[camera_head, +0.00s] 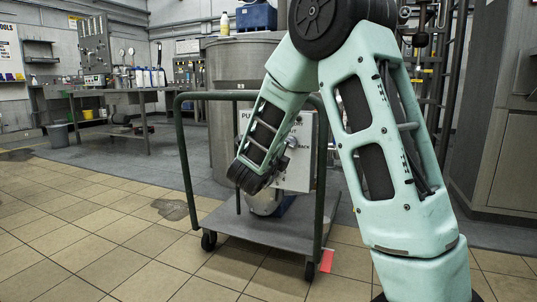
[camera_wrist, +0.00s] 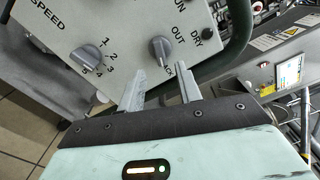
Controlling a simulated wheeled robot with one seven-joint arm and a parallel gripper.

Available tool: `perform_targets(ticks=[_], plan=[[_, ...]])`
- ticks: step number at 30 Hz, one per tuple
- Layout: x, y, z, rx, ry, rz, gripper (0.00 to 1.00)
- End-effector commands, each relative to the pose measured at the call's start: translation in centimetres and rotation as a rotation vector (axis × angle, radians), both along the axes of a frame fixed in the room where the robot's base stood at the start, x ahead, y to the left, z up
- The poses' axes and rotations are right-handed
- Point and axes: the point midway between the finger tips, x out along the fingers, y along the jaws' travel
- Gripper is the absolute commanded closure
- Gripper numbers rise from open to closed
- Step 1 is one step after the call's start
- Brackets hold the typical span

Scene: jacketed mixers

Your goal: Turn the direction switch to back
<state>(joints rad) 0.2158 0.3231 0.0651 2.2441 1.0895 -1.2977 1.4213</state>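The control panel (camera_wrist: 125,40) fills the upper middle of the wrist view. A grey knob (camera_wrist: 160,48) sits on it beside the word OUT, with a partly hidden word ending in "ACK" below; it appears to be the direction switch. I cannot tell its exact setting. My gripper (camera_wrist: 157,72) is open, its two fingers apart, with the knob just beyond the gap between the tips. I cannot tell whether they touch it. In the head view the panel (camera_head: 300,165) is partly behind my arm, and my gripper's fingers are hidden.
A second grey knob (camera_wrist: 88,55), marked SPEED with numbers, is left of the fingers. A dark green rail (camera_wrist: 232,45) curves close on the right. In the head view the panel stands on a cart (camera_head: 255,232) with green handles, before a large metal vessel (camera_head: 225,65).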

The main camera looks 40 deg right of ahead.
Motion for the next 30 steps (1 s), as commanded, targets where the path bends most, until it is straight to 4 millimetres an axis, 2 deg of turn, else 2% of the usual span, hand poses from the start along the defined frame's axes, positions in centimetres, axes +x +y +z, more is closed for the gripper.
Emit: perform_targets(ticks=[1, 6, 13, 19, 30], plan=[[-0.4, 1.3, 0.4, 0.001, 0.004, 0.006, 0.65], [-1.9, 5.0, 0.4, 0.0, 0.004, 0.005, 0.65], [-3.5, 8.8, 0.1, 0.001, 0.002, 0.004, 0.65], [-4.2, 10.1, 0.0, 0.001, 0.002, 0.002, 0.65], [-4.2, 10.3, -0.1, 0.0, 0.001, 0.0, 0.65]])
